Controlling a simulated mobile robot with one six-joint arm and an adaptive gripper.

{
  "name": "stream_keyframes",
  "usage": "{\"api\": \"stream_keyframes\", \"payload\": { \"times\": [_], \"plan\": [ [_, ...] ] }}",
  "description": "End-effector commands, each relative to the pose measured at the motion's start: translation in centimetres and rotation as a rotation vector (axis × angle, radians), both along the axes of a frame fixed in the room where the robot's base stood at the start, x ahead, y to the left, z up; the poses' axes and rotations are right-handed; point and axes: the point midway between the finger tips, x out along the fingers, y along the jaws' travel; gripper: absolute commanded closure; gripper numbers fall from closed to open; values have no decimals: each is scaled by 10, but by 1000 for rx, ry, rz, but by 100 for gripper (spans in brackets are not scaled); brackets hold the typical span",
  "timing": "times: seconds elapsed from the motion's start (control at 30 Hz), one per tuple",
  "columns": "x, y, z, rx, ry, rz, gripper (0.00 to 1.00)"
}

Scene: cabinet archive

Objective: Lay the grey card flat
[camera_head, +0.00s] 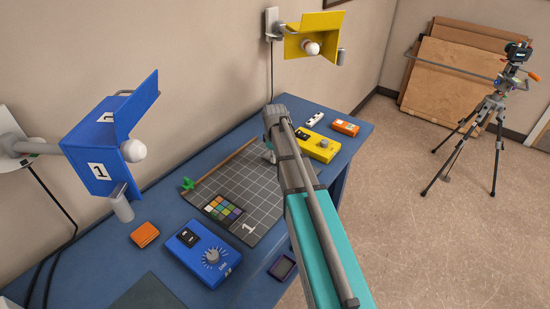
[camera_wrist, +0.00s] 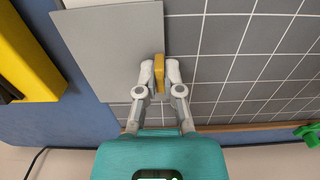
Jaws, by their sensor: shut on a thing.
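The grey card (camera_wrist: 110,45) is a plain grey sheet at the upper left of the wrist view. It overlaps the gridded mat (camera_wrist: 235,65) and the blue table (camera_wrist: 70,120). My gripper (camera_wrist: 160,76) is shut on a yellow tab (camera_wrist: 159,70) at the card's right edge. The card's face is turned toward the wrist camera; whether it touches the surface below I cannot tell. In the head view my arm hides the card, and only a little of my gripper (camera_head: 268,155) shows beside the arm.
A yellow control box (camera_head: 318,145) stands close beside the card. A blue control box (camera_head: 208,252), a colour chart (camera_head: 223,208) and a green clip (camera_head: 187,184) are on the left side. Blue (camera_head: 105,150) and yellow (camera_head: 312,38) lamps overhang the table. The mat's middle is clear.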

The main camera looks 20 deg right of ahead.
Motion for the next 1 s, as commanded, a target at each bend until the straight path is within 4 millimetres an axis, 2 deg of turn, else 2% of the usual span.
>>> {"api": "stream_keyframes", "payload": {
  "times": [0.83, 0.87, 1.0],
  "plan": [
    [0, -1, -10, 0, 0, -2, 100],
    [0, -1, -9, 0, 0, -2, 87],
    [0, -1, -9, 0, 0, -1, 61]
  ]
}}
